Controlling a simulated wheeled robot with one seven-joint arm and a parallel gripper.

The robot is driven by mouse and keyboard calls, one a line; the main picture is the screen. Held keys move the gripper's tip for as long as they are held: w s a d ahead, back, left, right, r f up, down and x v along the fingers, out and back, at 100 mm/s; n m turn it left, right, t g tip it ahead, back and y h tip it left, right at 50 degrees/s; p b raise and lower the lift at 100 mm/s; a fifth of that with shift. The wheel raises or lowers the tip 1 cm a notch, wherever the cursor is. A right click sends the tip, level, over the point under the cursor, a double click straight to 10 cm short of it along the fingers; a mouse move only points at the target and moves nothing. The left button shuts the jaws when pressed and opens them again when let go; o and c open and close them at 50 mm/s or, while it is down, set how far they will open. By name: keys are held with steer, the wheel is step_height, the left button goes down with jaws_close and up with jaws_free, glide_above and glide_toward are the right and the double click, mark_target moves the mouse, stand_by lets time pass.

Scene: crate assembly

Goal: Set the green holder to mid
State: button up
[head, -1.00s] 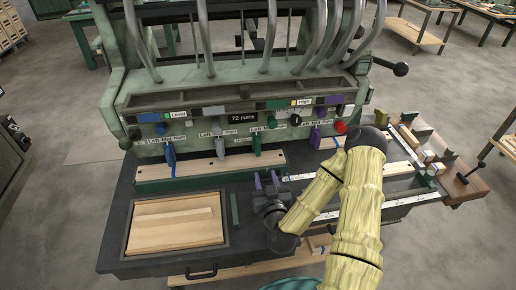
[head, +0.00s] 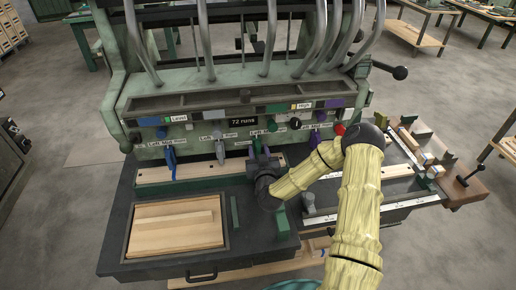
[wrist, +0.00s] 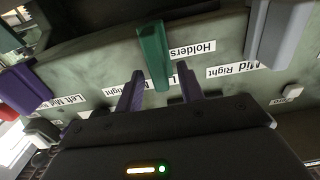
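The green holder (wrist: 152,55) is an upright green lever on the machine's front panel. In the wrist view it hangs between and just beyond the two purple fingers of my gripper (wrist: 159,76). My gripper is open, with gaps visible beside the holder. In the head view my gripper (head: 260,153) is at the panel and largely covers the holder. A "Holders" label lies beside it in the wrist view. The holder or my fingers hide part of its Left-Mid-Right scale, so I cannot tell its exact setting.
A grey lever (head: 219,151) and a blue lever (head: 170,160) stand left of the holder. A purple lever (head: 315,139) and a red knob (head: 340,129) are to the right. A wooden tray (head: 176,226) lies on the dark bench in front.

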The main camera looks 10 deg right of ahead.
steer(key=shift+w, duration=0.8)
jaws_close()
steer(key=shift+d, duration=0.1)
